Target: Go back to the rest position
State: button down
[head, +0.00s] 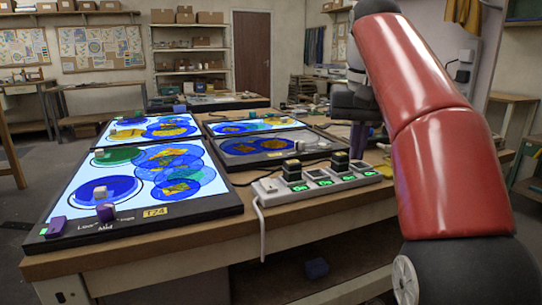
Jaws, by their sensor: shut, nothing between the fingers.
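My red and black arm comes in from the right of the head view. My gripper (358,140) is at its end, over the right part of the workbench (185,247), its fingers together and pointing down. It is behind the power strip (268,186) and seems to hold nothing. My arm hides part of the bench's right side.
One panel (222,159) is dark. Small blocks sit on them. Plugs (292,171) stand in the strip.

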jog(key=s+f+t, duration=0.2)
jog(key=s+f, duration=0.8)
jog(key=f, duration=0.3)
jog(key=s+f+n+t, duration=0.1)
jog(key=s+f, duration=1)
jog(key=f, duration=0.3)
jog(key=shift+a+t, duration=0.15)
jog(key=shift+t, duration=0.25)
